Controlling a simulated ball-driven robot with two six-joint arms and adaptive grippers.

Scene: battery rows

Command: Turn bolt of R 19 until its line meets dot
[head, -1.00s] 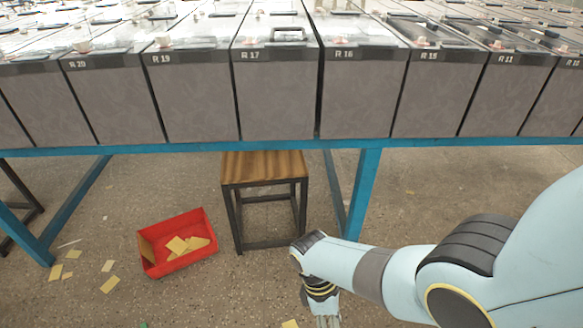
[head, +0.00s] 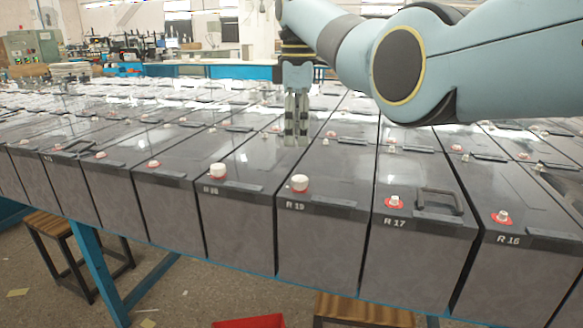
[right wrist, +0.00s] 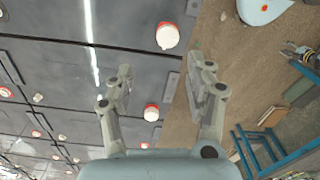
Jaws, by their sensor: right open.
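The battery R 19 (head: 315,240) stands in the front row, with its label on the front edge. Its bolt (head: 299,183) has a large white cap on a red ring. The line and dot are too small to make out. My right gripper (head: 296,138) points down above the lids, higher in the picture than this bolt and apart from it. In the right wrist view, the open, empty right gripper (right wrist: 160,75) shows two spread fingers. A white-capped bolt (right wrist: 167,36) there seems to be R 19's. My left gripper is not in view.
R 17 (head: 415,250), with a black handle, stands to the right of R 19. A similar white-capped bolt (head: 217,170) is on the battery to the left. More batteries fill the rows behind. A red bin (head: 250,322) and a wooden stool (head: 365,308) stand below the table.

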